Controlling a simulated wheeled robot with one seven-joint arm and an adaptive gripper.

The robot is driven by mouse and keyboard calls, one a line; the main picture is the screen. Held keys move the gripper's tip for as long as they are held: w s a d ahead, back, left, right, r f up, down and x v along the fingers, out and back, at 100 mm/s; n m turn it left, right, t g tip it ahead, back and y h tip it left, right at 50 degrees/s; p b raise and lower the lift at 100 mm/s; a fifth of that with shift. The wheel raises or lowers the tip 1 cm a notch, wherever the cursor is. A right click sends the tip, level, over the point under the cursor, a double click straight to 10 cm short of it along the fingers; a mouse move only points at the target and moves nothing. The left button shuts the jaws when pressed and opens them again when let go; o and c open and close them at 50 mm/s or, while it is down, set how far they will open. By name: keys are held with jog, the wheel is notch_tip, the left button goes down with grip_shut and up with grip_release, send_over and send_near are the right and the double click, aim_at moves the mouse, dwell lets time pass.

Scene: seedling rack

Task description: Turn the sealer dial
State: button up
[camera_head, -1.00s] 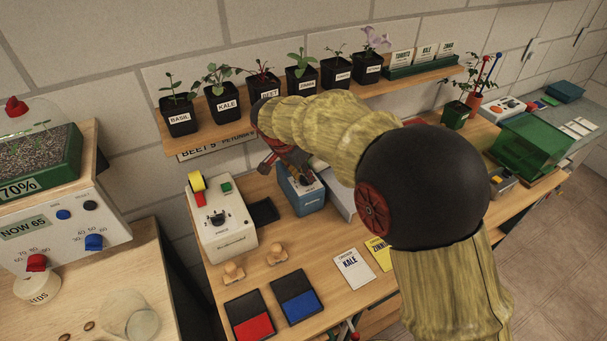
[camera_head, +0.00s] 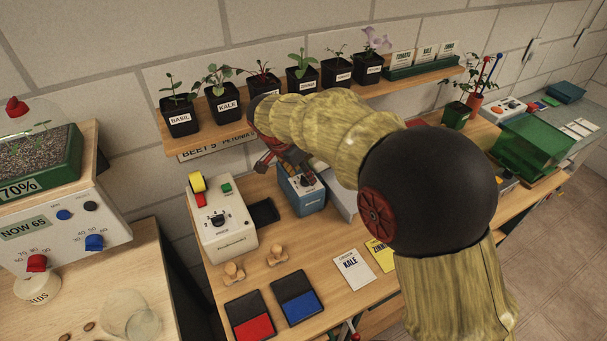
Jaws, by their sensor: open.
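A small blue machine (camera_head: 304,200) stands on the wooden bench with a dark dial (camera_head: 308,181) on its sloping top. To its left stands a white machine (camera_head: 222,236) with a black dial (camera_head: 218,220), a yellow roll and red and green parts. I cannot read which one is the sealer. My gripper (camera_head: 268,164) is open and empty, just above and left of the blue machine's back edge, apart from its dial. My arm hides part of the shelf and the area behind the blue machine.
Potted seedlings, including one labelled kale (camera_head: 226,104), line the shelf (camera_head: 190,146) above. Two wooden stamps, a red pad (camera_head: 253,327), a blue pad (camera_head: 301,307) and seed packets (camera_head: 353,270) lie in front on the bench. A dark flat piece lies between the two machines.

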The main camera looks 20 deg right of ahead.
jog(key=s+a, duration=0.6)
jog(key=a, duration=0.4)
jog(key=shift+s, duration=0.1)
jog(key=s+d+r+n+y, duration=0.1)
jog(key=s+d+r+n, duration=0.2)
jog(key=s+d+r, duration=0.3)
jog(key=s+d+r+n+t+y, duration=0.1)
jog(key=s+d+r+n, duration=0.1)
jog(key=s, duration=0.7)
jog(key=s+d+r+n+t+y, duration=0.2)
jog(key=s+n, duration=0.4)
jog(key=s, duration=0.3)
jog(key=shift+s+d+r+n, duration=0.15)
jog(key=shift+s+d+n, duration=0.2)
jog(key=shift+d, duration=0.55)
jog(key=shift+c, duration=1)
